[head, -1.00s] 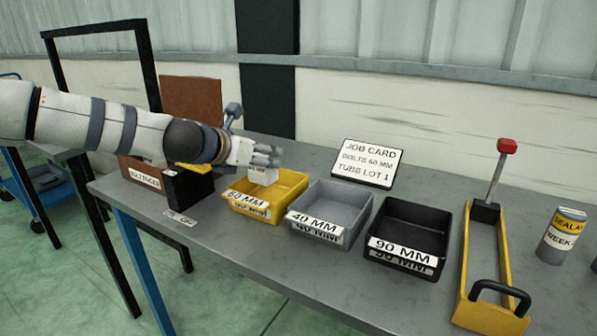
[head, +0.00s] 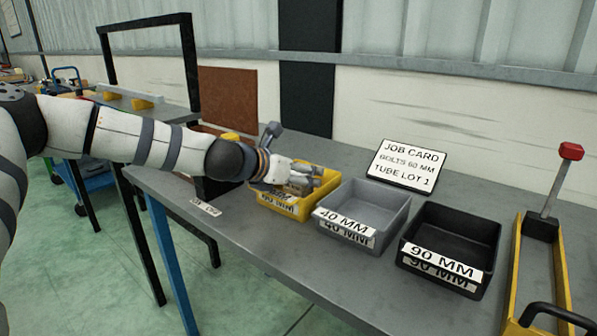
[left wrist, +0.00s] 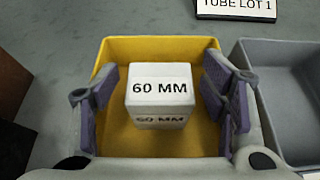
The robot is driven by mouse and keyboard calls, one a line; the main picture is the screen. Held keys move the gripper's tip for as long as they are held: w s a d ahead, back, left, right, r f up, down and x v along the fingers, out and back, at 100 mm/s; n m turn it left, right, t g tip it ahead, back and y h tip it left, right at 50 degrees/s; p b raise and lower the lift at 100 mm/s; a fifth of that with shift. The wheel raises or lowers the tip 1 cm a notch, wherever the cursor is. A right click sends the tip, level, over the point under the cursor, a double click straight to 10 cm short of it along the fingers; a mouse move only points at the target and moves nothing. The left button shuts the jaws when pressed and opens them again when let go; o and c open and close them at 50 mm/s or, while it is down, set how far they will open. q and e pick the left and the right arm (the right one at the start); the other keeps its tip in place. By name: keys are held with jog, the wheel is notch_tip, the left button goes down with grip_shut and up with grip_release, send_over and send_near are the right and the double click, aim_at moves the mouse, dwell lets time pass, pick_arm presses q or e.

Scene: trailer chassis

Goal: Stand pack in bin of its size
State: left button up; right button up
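The white pack (left wrist: 160,85), marked 60 MM, stands upright inside the yellow bin (left wrist: 160,47) in the left wrist view. The yellow bin (head: 279,203) carries a 60 MM label on its front in the head view. My left gripper (head: 305,183) reaches down into this bin and mostly hides the pack there. In the left wrist view my left gripper (left wrist: 160,75) is open, with a finger on either side of the pack and narrow gaps between. The grey 40 MM bin (head: 388,208) and the black 90 MM bin (head: 478,234) are empty. My right gripper is out of view.
A job card (head: 407,165) behind the bins reads bolts 60 MM, tube lot 1. A yellow carrier (head: 517,270) with a red-topped post stands at the right. A dark box (head: 215,188) is left of the yellow bin. The bench's front strip is clear.

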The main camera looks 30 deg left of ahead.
pick_arm(q)
jog(key=p+v, duration=0.1)
jog(key=v, duration=0.2)
jog(key=r+p+v, duration=0.1)
jog(key=v, duration=0.2)
jog(key=w+r+p+v, duration=0.1)
jog(key=p+v, duration=0.1)
jog(key=v, duration=0.2)
jog(key=shift+s+a+f, duration=0.1)
jog(key=shift+s+f, duration=0.15)
jog(key=shift+s, duration=0.2)
jog(key=shift+s+a+f, duration=0.1)
jog(key=shift+s+f, duration=0.15)
jog(key=shift+s, duration=0.2)
jog(key=shift+s+d+f, duration=0.1)
jog(key=shift+s, duration=0.35)
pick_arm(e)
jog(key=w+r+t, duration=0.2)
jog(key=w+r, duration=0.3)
